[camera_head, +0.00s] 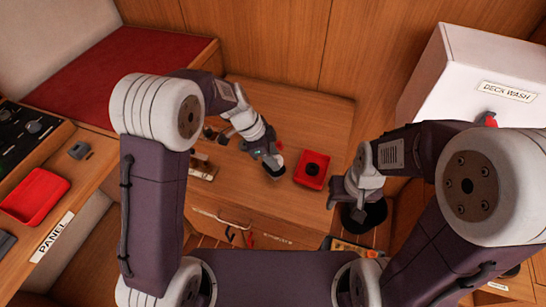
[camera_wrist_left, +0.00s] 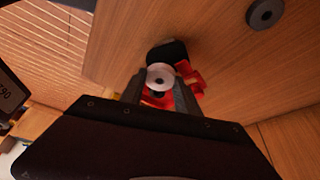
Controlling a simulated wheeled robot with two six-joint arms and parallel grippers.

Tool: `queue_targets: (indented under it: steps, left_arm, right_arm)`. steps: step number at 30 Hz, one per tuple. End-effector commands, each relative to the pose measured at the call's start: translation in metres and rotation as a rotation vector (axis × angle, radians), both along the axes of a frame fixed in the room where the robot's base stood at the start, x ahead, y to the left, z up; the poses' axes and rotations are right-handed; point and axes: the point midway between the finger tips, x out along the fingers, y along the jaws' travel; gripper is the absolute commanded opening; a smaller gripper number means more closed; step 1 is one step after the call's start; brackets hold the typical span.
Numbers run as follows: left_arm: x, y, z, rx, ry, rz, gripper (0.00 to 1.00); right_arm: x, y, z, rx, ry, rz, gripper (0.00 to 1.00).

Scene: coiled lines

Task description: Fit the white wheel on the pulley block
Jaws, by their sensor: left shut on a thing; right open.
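The white wheel (camera_wrist_left: 161,77), a pale disc with a dark centre hole, sits between the two fingertips of my left gripper (camera_wrist_left: 158,94) in the left wrist view. The gripper is shut on it. A red part (camera_wrist_left: 192,80) and a black part (camera_wrist_left: 168,52) show behind the wheel; I cannot tell which belongs to the pulley block or whether the wheel touches them. In the head view my left gripper (camera_head: 274,168) is over the wooden worktop, left of a red square piece (camera_head: 312,184) with a black round middle. My right gripper (camera_head: 358,190) is open, at the worktop's right side.
A grey disc with a hole (camera_wrist_left: 265,14) lies on wood. A black round container (camera_head: 372,218) is below my right gripper. A white "DECK WASH" box (camera_head: 450,70) stands at right. A red tray (camera_head: 35,196) sits on the left counter. The worktop's back (camera_head: 295,105) is clear.

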Motion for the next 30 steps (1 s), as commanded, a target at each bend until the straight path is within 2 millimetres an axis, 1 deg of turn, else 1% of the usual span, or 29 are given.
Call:
queue_targets:
  steps: [8, 15, 24, 30]
  left_arm:
    - [0.0001, -0.0001, -0.0003, 0.000, 0.000, 0.000, 0.00]
    - [0.0001, -0.0001, -0.0071, 0.000, 0.000, 0.000, 0.00]
    - [0.0001, -0.0002, 0.0003, -0.001, -0.001, 0.001, 0.00]
    - [0.0001, -0.0002, 0.0004, -0.001, 0.000, 0.001, 0.00]
  right_arm:
    - [0.0000, 0.0000, -0.0011, 0.000, 0.000, 0.000, 0.48]
    - [0.0000, 0.0001, -0.0078, 0.000, 0.000, 0.000, 0.48]
    - [0.0000, 0.0000, -0.0056, 0.000, 0.000, 0.000, 0.48]
    - [0.0000, 0.0000, -0.0056, 0.000, 0.000, 0.000, 0.48]
